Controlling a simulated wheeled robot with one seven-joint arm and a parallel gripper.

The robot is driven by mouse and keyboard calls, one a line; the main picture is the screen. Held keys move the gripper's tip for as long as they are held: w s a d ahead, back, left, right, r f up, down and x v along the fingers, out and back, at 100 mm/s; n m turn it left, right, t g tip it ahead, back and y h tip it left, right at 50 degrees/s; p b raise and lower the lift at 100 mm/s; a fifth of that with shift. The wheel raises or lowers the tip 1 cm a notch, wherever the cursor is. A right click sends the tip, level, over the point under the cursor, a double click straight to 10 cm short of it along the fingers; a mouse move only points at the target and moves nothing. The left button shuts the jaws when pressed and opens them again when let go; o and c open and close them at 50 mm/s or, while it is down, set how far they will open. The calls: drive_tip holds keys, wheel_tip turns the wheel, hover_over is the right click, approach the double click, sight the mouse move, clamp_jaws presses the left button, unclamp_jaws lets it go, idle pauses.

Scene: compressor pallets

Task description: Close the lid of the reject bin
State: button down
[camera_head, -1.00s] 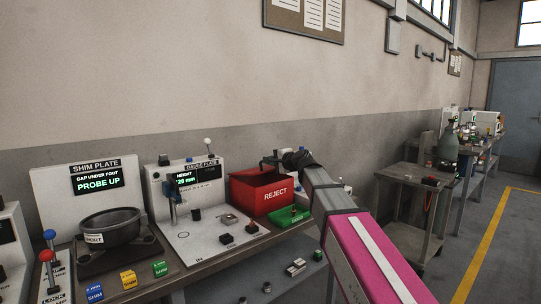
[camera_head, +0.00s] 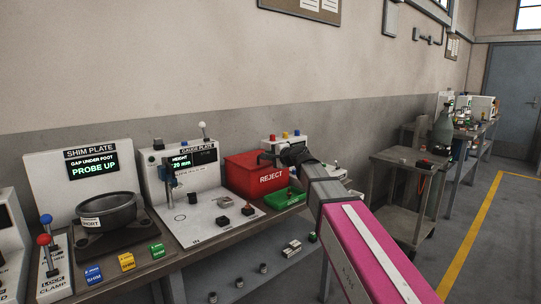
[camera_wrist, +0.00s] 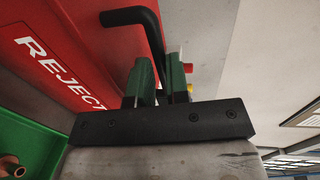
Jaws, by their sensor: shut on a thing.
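The red reject bin (camera_head: 245,178) stands at the right end of the workbench, with "REJECT" in white on its front. A red face with that label also fills the upper left of the wrist view (camera_wrist: 75,50). My gripper (camera_head: 268,157) is at the bin's top right edge. In the wrist view, my gripper (camera_wrist: 160,75) has its two green fingers on either side of a bent black handle (camera_wrist: 135,17) and is shut on it. My arm hides the bin's right side. I cannot tell the lid's exact angle.
A green tray (camera_head: 284,198) sits on the bench in front of the bin. The gauge plate station (camera_head: 185,180) stands left of it. A box with coloured buttons (camera_head: 283,141) is behind. A grey cart (camera_head: 410,160) stands to the right, with open floor beyond.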

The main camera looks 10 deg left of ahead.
drive_tip(key=shift+s+f, duration=0.15)
drive_tip(key=shift+f, duration=0.4)
drive_tip(key=c, duration=1.4)
unclamp_jaws()
drive_tip(key=shift+c, duration=0.2)
drive_tip(key=shift+d, duration=0.1)
drive_tip(key=v, duration=1)
drive_tip(key=shift+d+r, duration=0.25)
drive_tip(key=shift+r, duration=0.05)
drive_tip(key=shift+s, duration=0.1)
